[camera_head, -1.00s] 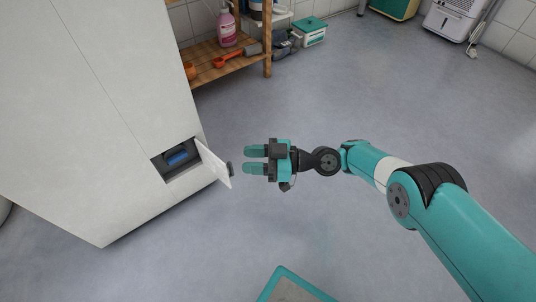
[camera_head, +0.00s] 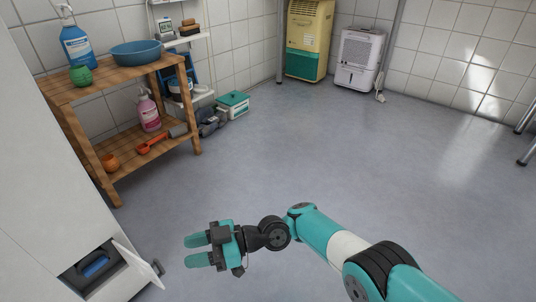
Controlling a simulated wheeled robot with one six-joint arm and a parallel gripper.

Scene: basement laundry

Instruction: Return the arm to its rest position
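My gripper (camera_head: 197,250) is at the lower middle of the head view. Its two teal fingers are spread apart with nothing between them, and they point left. It hangs over the grey floor, a little right of the small open flap (camera_head: 138,264) in the white cabinet. The gripper appears apart from the flap. My arm runs from the gripper down to the lower right corner, bent at its joints.
The white cabinet (camera_head: 45,180) stands at the left, with a blue object (camera_head: 96,267) in its opening. A wooden shelf (camera_head: 112,88) holds a blue basin (camera_head: 136,52) and bottles. A dehumidifier (camera_head: 357,58) stands at the back.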

